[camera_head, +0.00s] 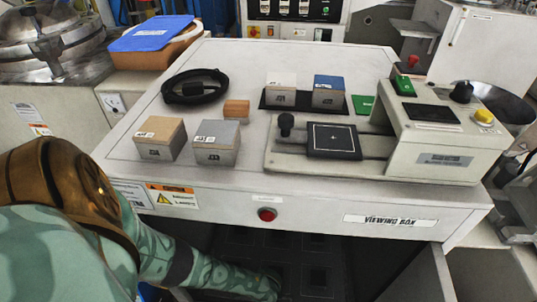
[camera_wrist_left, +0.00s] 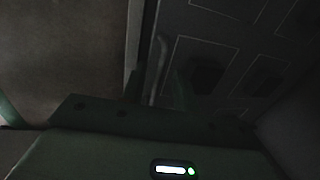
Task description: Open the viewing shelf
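The viewing box (camera_head: 330,208) is a large white cabinet with a "VIEWING BOX" label and a dark open front. Inside it, low down, lies the dark viewing shelf (camera_head: 315,270) with square outlines; these squares also show on the shelf in the left wrist view (camera_wrist_left: 235,45). My left arm reaches in from the left under the cabinet top, and its hand is in shadow. In the left wrist view my left gripper (camera_wrist_left: 157,88) has two dark fingers standing apart. A thin pale curved bar (camera_wrist_left: 160,62), perhaps a handle, shows between them; contact cannot be told. My right gripper is out of view.
A door panel (camera_head: 425,280) stands open at the right of the cavity. A red button (camera_head: 267,214) is on the front edge. Sample blocks (camera_head: 217,142), a black ring (camera_head: 195,87) and a testing device (camera_head: 440,140) stand on top.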

